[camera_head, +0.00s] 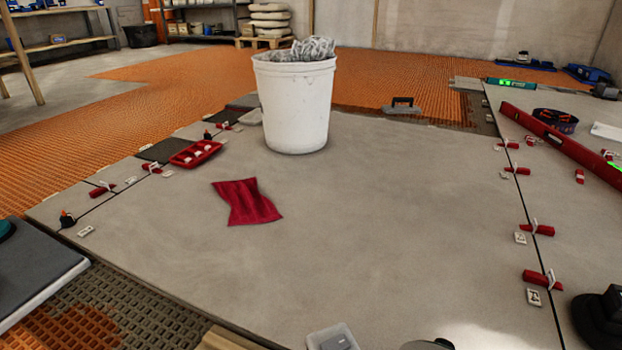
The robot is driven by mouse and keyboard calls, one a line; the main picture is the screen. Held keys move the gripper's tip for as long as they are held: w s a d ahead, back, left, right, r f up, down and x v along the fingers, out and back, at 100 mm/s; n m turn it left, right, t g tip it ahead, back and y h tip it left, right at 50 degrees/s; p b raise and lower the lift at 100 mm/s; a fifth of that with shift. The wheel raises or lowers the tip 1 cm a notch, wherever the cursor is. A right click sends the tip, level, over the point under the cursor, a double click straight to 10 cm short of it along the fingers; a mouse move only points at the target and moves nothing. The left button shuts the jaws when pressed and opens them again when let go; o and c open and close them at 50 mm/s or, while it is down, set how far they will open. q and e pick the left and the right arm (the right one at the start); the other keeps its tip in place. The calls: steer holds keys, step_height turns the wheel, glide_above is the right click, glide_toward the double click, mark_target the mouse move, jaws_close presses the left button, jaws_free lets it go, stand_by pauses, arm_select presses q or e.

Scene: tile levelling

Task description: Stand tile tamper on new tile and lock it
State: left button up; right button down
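A large grey tile (370,225) fills the middle of the floor, with joints along its left and right sides. I cannot tell for sure that it is the new tile. No tool is clearly recognisable as the tile tamper. A black tool (602,318) stands at the lower right edge, partly cut off. The top of a dark rounded thing (432,345) shows at the bottom edge, mostly out of frame. A teal-topped thing (6,229) is cut off at the left edge. Neither of my grippers is in view.
A white bucket (294,105) stands on the tile's far part. A red cloth (246,202), red clip tray (196,153) and small clear box (332,337) lie around. Red wedges (538,229) line the joints. A long red level (560,142) lies at right.

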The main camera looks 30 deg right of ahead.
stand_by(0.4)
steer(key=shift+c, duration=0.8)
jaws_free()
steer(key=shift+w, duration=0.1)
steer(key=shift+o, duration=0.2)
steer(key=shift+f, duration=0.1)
